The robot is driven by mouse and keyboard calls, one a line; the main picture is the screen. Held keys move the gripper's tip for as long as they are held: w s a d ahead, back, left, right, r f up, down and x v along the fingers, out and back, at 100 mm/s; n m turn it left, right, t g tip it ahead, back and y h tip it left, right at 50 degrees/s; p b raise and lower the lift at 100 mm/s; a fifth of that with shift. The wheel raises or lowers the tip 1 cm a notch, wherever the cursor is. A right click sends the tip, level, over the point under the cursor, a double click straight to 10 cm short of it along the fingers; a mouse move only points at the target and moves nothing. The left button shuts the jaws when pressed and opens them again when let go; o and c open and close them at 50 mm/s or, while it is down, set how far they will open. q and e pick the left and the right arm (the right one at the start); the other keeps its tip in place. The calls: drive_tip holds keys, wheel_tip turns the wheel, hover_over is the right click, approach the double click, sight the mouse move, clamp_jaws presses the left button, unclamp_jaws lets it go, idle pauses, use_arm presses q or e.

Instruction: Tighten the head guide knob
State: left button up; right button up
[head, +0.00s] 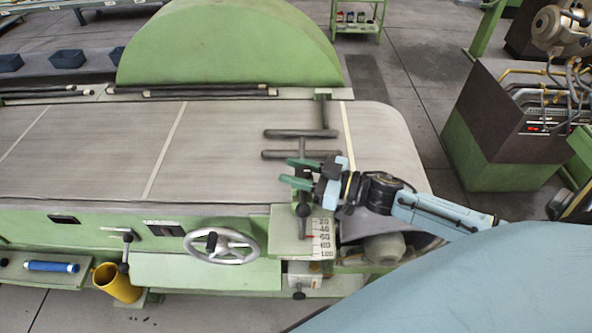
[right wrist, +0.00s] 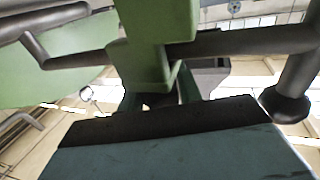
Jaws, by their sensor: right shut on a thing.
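The head guide is a dark metal frame of bars (head: 302,134) over the front right of the grey belt, with an upright stem by a white number scale (head: 322,238). My right gripper (head: 298,172), with green fingers, reaches in from the right and is shut at this dark stem. The knob itself is mostly hidden by the fingers. A dark round end (head: 303,210) shows below the fingers. My left gripper is not in view.
A spoked handwheel (head: 222,245) is left of the scale on the green machine's front. A yellow cup (head: 117,283) and blue cylinder (head: 52,266) are at lower left. A green-and-brown cabinet (head: 505,145) stands at right. The belt (head: 235,150) is mostly clear left of the guide.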

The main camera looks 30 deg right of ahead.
drive_tip(key=shift+r+m+t+h+p, duration=0.2)
drive_tip(key=shift+m+t+h+p, duration=0.65)
drive_tip(key=shift+h+p, duration=0.35)
drive_tip(key=shift+w+d+f+m+t+h+p, duration=0.15)
drive_tip(key=shift+m+t+h+p, duration=0.25)
drive_tip(key=shift+m+h, duration=0.35)
drive_tip(key=o, duration=1)
drive_tip(key=shift+s+f, duration=0.1)
drive_tip(key=shift+s, duration=0.1)
drive_tip(key=b+v, duration=0.1)
drive_tip(key=v, duration=1.2)
drive_tip(key=shift+d, duration=0.1)
